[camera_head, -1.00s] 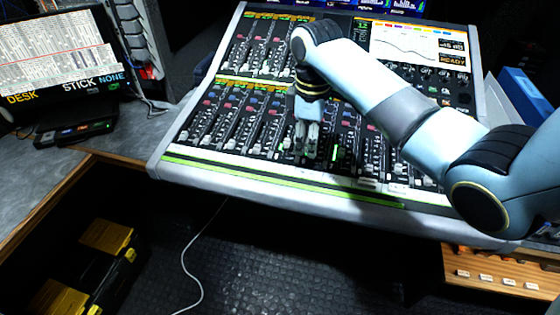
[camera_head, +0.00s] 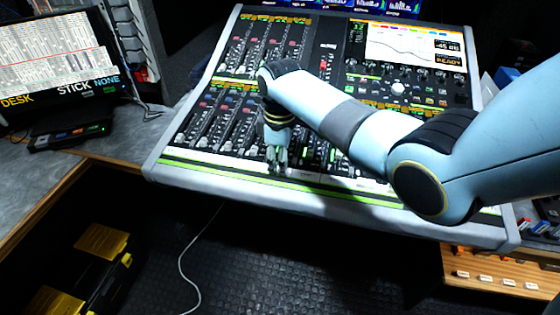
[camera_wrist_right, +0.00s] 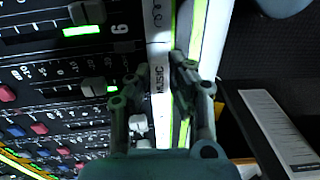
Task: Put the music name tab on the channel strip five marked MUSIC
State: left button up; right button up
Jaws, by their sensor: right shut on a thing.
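My right gripper (camera_head: 277,168) is at the front edge of the mixing desk (camera_head: 200,172), low over the white strip below the faders. In the right wrist view, its fingers (camera_wrist_right: 162,82) are shut on the music name tab (camera_wrist_right: 158,84), a small white piece lettered MUSIC. The tab is in line with the white label strip (camera_wrist_right: 158,32); I cannot tell whether it touches it. The fingers hide part of the strip, including any MUSIC mark under them. A channel numbered 6 (camera_wrist_right: 119,29) is beside the gripper. My left gripper is not in view.
Fader caps (camera_wrist_right: 92,87) stand close beside the fingers. A bright green line (camera_head: 190,163) runs along the desk's front. A wooden tray (camera_head: 500,276) with several white tabs is at the lower right. A monitor (camera_head: 50,60) stands on the left counter.

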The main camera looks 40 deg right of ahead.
jog(key=o, duration=0.9)
jog(key=shift+c, duration=0.2)
jog(key=shift+r, duration=0.5)
notch_tip(320, 180, up, 11)
jog(key=shift+p, duration=0.4)
jog(key=shift+r, duration=0.1)
